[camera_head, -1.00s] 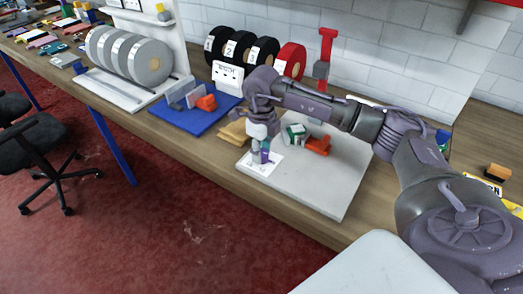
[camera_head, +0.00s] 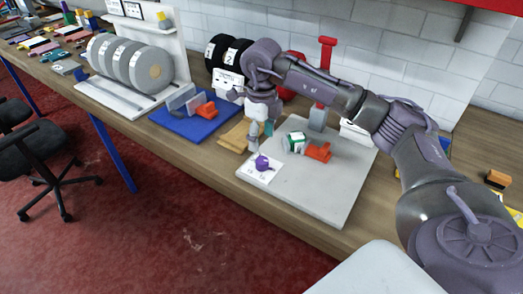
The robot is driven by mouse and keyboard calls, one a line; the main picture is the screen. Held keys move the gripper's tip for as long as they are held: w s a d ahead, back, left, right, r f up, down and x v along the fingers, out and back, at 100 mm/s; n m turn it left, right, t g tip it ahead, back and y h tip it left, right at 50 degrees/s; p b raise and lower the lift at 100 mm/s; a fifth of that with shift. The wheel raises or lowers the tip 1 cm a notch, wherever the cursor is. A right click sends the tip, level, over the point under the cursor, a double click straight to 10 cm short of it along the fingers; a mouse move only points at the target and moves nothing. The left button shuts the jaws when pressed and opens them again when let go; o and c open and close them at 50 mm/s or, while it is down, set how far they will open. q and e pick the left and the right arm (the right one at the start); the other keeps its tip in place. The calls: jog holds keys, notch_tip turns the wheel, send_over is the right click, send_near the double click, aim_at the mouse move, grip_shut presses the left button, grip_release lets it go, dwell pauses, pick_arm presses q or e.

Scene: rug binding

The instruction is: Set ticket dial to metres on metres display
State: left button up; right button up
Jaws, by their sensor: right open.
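A purple dial (camera_head: 263,162) sits on a small white marked plate (camera_head: 262,175) at the front left corner of the pale grey board (camera_head: 310,205). Its markings are too small to read here. My right gripper (camera_head: 260,140) is above and behind the dial, pointing down, open and apart from it, with nothing between its fingers. I cannot tell which thing is the metres display. My left gripper is not in view.
A green and white block (camera_head: 295,142) and an orange-red block (camera_head: 318,152) are on the board, right of my gripper. A blue tray (camera_head: 190,127) and several grey rolls (camera_head: 120,60) stand to the left. The board's front is clear.

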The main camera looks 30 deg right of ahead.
jog(key=shift+r, duration=2.1)
